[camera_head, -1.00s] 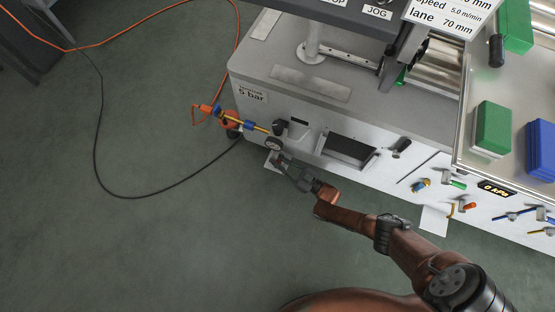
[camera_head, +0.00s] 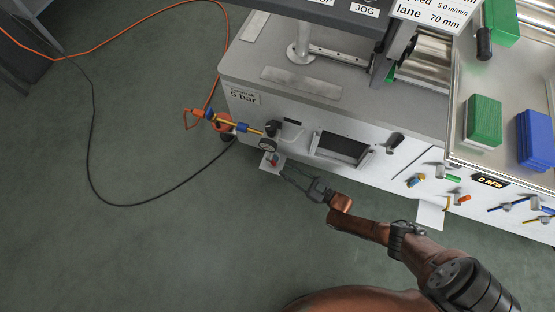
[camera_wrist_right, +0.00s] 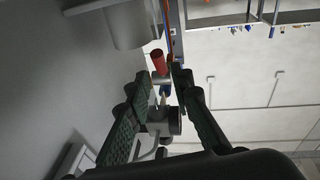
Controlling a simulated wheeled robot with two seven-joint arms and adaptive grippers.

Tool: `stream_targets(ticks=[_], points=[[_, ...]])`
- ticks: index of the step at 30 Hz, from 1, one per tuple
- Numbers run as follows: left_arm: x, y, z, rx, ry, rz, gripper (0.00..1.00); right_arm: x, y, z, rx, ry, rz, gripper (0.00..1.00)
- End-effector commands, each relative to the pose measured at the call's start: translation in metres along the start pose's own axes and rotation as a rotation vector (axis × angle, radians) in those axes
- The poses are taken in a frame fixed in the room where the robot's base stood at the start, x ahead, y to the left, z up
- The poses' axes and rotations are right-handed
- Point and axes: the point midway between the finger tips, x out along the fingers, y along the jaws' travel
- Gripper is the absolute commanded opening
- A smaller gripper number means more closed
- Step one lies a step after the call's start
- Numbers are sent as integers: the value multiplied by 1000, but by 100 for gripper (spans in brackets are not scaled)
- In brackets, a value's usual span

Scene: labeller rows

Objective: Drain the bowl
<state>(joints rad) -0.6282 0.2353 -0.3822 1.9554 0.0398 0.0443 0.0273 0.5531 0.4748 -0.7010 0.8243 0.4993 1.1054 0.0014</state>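The air unit on the machine's front corner has a round gauge (camera_head: 267,145), a black knob (camera_head: 272,128) and a yellow pipe. A small red part (camera_head: 274,161) shows just below the gauge; I cannot clearly make out a bowl there. My right gripper (camera_head: 286,173) is open, its fingers apart, just right of and below the red part. In the right wrist view its fingers (camera_wrist_right: 161,78) spread on either side of a red cylinder (camera_wrist_right: 158,62) and grey fittings (camera_wrist_right: 160,115); I see no contact. My left gripper is out of view.
An orange-red valve (camera_head: 222,121) sits left on the pipe. A black cable (camera_head: 91,150) loops over the open floor at left. A white sheet (camera_head: 431,212) hangs below.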

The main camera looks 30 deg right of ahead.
Motion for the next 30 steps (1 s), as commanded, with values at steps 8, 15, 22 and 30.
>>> stream_targets(ticks=[8,15,22,30], points=[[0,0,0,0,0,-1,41,-40,0,0,0,0,1,21],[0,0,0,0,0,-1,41,-45,0,0,0,1,1,21],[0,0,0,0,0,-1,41,-45,0,0,0,0,0,21],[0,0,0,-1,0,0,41,-45,-3,2,6,-8,1,21]])
